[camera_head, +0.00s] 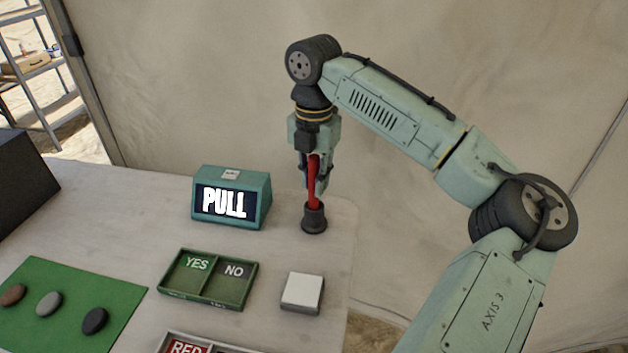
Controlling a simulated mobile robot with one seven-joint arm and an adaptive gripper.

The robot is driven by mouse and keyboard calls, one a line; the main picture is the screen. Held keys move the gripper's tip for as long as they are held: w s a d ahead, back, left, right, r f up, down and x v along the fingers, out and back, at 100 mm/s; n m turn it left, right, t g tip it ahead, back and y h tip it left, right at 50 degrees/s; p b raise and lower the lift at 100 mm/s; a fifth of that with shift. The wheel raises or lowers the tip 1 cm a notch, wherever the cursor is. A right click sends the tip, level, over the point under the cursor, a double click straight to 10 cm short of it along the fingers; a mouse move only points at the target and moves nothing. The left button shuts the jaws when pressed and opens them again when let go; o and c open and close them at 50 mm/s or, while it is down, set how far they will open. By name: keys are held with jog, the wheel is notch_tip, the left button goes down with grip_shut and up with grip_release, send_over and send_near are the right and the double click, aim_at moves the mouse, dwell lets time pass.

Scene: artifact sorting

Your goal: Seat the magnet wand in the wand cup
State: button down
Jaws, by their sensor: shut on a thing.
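The magnet wand (314,187) is a red upright stick. My gripper (316,178) is shut on its upper part and points straight down. The wand cup (314,219) is a small dark cup standing near the table's back right edge. The wand's lower end meets the cup's mouth and appears to be inside it; the cup wall hides the tip, so I cannot tell how deep it sits.
A teal display box (231,197) reading PULL stands left of the cup. A green YES/NO tray (208,279) and a white block (302,293) lie in front. Several stones rest on a green mat (75,288). A red-labelled tray (187,346) is at the bottom edge.

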jog(key=shift+f, duration=0.5)
jog(key=c, duration=1.5)
grip_release()
jog(key=shift+f, duration=0.15)
notch_tip(320, 180, up, 12)
jog(key=shift+r, duration=0.2)
